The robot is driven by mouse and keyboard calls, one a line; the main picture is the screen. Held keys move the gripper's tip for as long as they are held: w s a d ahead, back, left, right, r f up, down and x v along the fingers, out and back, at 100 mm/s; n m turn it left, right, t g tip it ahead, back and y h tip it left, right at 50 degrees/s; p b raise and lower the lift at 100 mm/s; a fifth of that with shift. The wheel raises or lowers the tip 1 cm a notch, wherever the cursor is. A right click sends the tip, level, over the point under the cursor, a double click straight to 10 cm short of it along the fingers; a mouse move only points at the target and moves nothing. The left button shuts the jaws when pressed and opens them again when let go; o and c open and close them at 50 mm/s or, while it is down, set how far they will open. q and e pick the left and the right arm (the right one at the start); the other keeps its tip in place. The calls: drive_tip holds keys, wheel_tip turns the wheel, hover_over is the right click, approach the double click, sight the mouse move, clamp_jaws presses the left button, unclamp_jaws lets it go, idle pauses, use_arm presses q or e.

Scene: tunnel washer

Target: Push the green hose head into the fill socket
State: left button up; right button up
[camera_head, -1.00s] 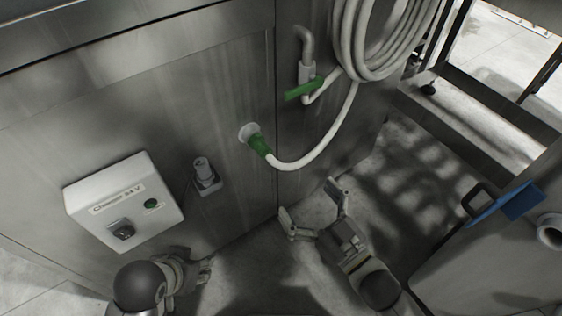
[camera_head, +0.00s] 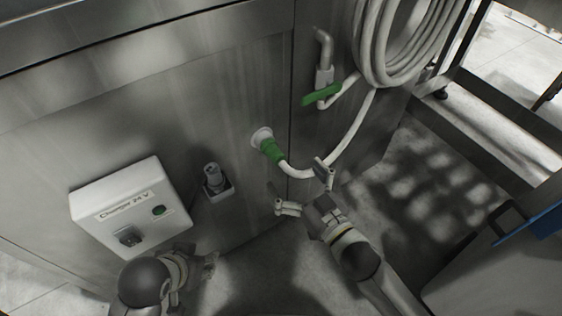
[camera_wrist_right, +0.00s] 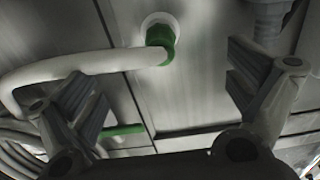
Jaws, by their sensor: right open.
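The green hose head (camera_head: 272,149) sits at the round white fill socket (camera_head: 262,137) on the steel panel, with the white hose (camera_head: 345,145) curving from it. I cannot tell how deep it is in. My right gripper (camera_head: 297,187) is open and empty, just below and right of the hose head, one finger near the hose. In the right wrist view the green hose head (camera_wrist_right: 161,43) and socket (camera_wrist_right: 160,20) lie beyond and between the spread fingers (camera_wrist_right: 165,95). My left gripper (camera_head: 208,266) is low at the left, mostly behind its own wrist.
A white charger box (camera_head: 130,207) and a grey fitting (camera_head: 215,180) are on the panel to the left. A pipe with a green lever (camera_head: 322,95) and a coiled hose (camera_head: 400,45) are at the upper right. A blue-topped bin (camera_head: 520,240) stands at the right.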

sight(281, 163)
drive_tip(key=shift+w+a, duration=0.3)
drive_tip(key=shift+w, duration=0.05)
drive_tip(key=x, duration=0.3)
drive_tip(key=shift+r, duration=0.1)
use_arm(q)
drive_tip(key=shift+s+a, duration=0.1)
drive_tip(key=shift+s, duration=0.05)
use_arm(e)
drive_tip(key=shift+x, duration=0.95)
drive_tip(key=shift+c, duration=0.4)
clamp_jaws()
use_arm(q)
drive_tip(key=shift+s+a, duration=0.1)
drive_tip(key=shift+s, duration=0.1)
use_arm(e)
drive_tip(key=shift+s+d, duration=0.1)
drive_tip(key=shift+s, duration=0.1)
